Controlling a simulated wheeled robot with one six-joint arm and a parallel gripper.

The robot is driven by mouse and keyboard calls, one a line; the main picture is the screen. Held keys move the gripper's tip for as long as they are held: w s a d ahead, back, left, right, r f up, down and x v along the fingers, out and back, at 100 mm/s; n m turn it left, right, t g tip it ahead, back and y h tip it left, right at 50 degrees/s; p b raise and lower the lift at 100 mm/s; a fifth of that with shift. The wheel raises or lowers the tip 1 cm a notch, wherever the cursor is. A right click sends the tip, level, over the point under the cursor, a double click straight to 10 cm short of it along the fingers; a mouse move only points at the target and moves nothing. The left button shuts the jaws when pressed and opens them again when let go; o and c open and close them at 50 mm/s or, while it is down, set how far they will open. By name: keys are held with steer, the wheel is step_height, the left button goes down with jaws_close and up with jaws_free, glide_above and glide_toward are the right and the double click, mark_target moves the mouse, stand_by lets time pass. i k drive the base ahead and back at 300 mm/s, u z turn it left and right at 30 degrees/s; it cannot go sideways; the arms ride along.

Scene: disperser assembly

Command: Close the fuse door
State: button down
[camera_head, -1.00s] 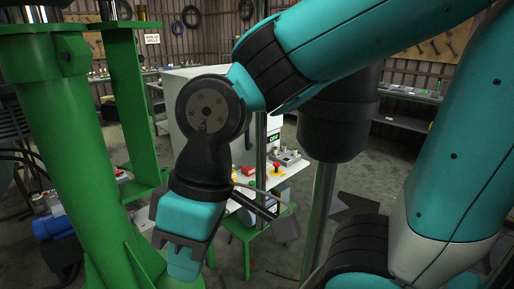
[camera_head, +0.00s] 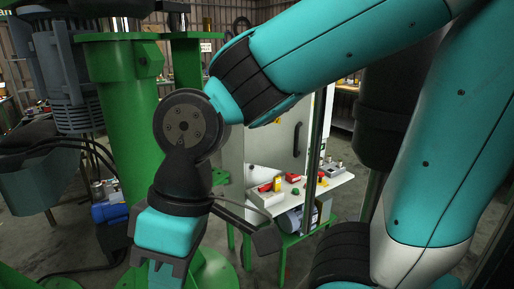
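A pale grey cabinet (camera_head: 258,150) stands behind my arm, right of the green column. A panel with a black handle (camera_head: 296,138) shows on its right side and may be the fuse door. My arm covers part of the cabinet, and I cannot tell how far that panel stands open. My gripper (camera_head: 166,278) points down at the bottom, in front of and left of the cabinet, apart from it. Its fingertips are cut off by the lower edge, so its opening is hidden. No held object shows.
A white shelf (camera_head: 325,184) on a green frame carries red, yellow and green parts in front of the cabinet. A thin metal post (camera_head: 317,125) stands before it. A thick green column (camera_head: 125,110) with a grey motor (camera_head: 62,75) rises at the left.

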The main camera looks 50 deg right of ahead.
mark_target(282, 145)
steer(key=z, duration=0.15)
steer(key=i, duration=0.85)
steer(key=z, duration=0.6)
